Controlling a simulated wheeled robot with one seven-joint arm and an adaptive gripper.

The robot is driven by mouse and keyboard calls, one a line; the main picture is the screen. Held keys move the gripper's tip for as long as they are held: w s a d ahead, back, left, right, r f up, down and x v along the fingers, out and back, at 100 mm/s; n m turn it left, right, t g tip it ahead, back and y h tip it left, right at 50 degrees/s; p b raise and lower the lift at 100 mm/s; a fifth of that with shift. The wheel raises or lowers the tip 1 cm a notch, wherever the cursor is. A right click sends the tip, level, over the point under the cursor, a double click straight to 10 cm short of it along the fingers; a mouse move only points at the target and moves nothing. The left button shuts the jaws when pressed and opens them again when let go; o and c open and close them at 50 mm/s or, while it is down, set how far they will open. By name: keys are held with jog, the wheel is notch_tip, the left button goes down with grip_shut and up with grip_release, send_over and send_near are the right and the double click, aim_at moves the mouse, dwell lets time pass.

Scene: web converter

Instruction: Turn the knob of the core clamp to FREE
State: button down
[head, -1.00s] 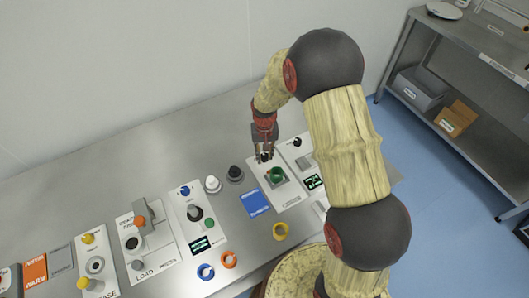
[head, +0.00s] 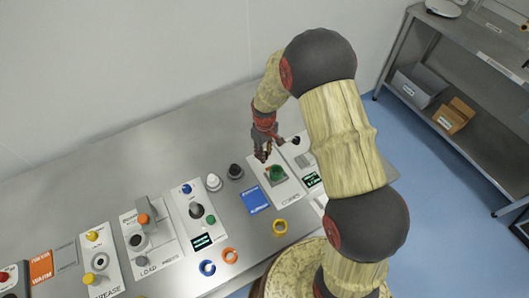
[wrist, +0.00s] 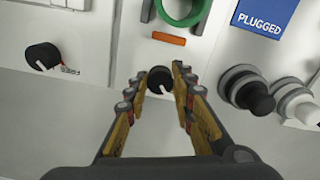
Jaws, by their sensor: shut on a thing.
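The core clamp panel (wrist: 205,40) is a pale plate with a green ring (wrist: 180,8), an orange bar (wrist: 169,39) and a small black round knob (wrist: 160,80) near its edge. The knob has a white pointer mark, aimed toward the bottom of the wrist view and slightly right. My gripper (wrist: 159,78) has one finger on each side of the knob and is shut on it. In the head view my gripper (head: 261,156) is over the far end of the panel with the green ring (head: 275,173), and hides most of the knob.
A second black knob (wrist: 42,56) is on the neighbouring panel. Black and white round knobs (wrist: 247,90) stand close to my gripper's right. A blue PLUGGED card (wrist: 264,15) lies beyond. More control panels line the bench (head: 130,180), which is clear behind them.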

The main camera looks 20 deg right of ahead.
dwell(0.4)
jog(key=c, duration=1.5)
grip_release()
notch_tip(320, 180, up, 12)
